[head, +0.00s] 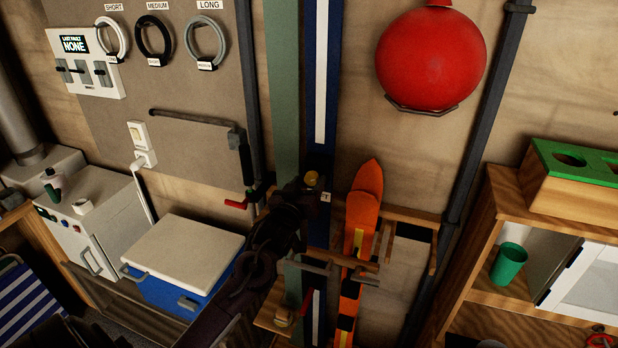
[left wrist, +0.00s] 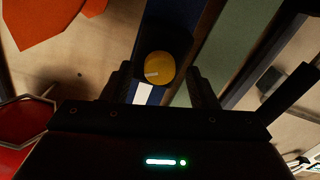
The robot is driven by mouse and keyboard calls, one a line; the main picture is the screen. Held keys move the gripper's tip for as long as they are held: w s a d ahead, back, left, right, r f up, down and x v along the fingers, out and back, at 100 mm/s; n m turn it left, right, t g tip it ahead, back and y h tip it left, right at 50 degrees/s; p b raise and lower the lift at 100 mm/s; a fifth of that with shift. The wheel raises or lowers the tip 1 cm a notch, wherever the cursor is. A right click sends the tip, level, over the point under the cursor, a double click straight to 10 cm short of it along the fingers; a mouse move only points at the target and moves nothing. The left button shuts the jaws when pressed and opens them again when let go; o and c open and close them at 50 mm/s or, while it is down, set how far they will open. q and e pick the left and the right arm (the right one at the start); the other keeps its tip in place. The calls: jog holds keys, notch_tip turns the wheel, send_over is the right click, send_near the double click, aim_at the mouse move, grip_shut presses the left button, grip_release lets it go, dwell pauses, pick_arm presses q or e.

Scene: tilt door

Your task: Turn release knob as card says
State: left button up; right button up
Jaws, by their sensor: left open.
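The yellow round release knob (head: 312,178) sits on a dark blue upright panel in the middle of the head view. It also shows in the left wrist view (left wrist: 159,66), with a short pale mark on its face. A small white card (head: 325,197) is just below and right of the knob; its print is too small to read. My left gripper (head: 306,187) is open in front of the knob. In the left wrist view its two fingers stand on either side of the knob, with gaps visible; contact cannot be told. My right gripper is not in view.
Orange skis (head: 365,195) stand close to the right of the panel in a wooden rack. A red ball (head: 431,58) hangs on the wall above. A red-tipped lever (head: 236,204) is left of the gripper. A white-lidded blue cooler (head: 185,250) stands below left.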

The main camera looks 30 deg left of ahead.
pick_arm(q)
jog(key=shift+w+a, duration=0.1)
jog(key=shift+w, duration=0.5)
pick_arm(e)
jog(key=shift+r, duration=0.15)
pick_arm(q)
jog(key=c, duration=1)
jog(key=shift+o, duration=0.2)
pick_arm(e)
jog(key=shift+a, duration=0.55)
